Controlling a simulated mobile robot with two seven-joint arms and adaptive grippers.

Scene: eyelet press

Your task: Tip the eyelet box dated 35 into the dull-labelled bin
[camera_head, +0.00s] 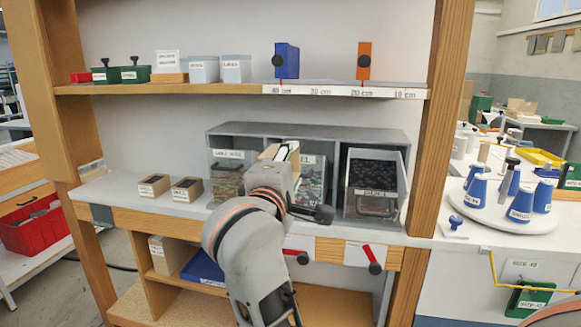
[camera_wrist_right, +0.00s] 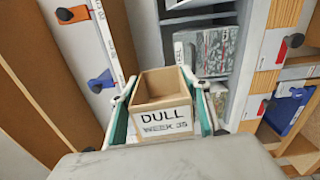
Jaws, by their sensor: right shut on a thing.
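My right gripper (camera_wrist_right: 165,112) is shut on a small tan open-topped box (camera_wrist_right: 161,105) labelled DULL, WEEK 35, held between its two green-edged fingers. The inside that shows looks bare. In the head view the right gripper (camera_head: 284,158) holds the box in front of the middle bin of a grey rack, partly hiding it. The dull-labelled bin (camera_head: 374,206) is at the right of the rack, leaning out at the front, with many dark pieces inside. My left gripper is not in view.
A left bin (camera_head: 227,168) is in the grey rack (camera_head: 320,133). A shelf (camera_head: 190,88) with boxes runs above. Wooden posts flank the rack. Blue cones stand on a white turntable (camera_head: 493,207) at right.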

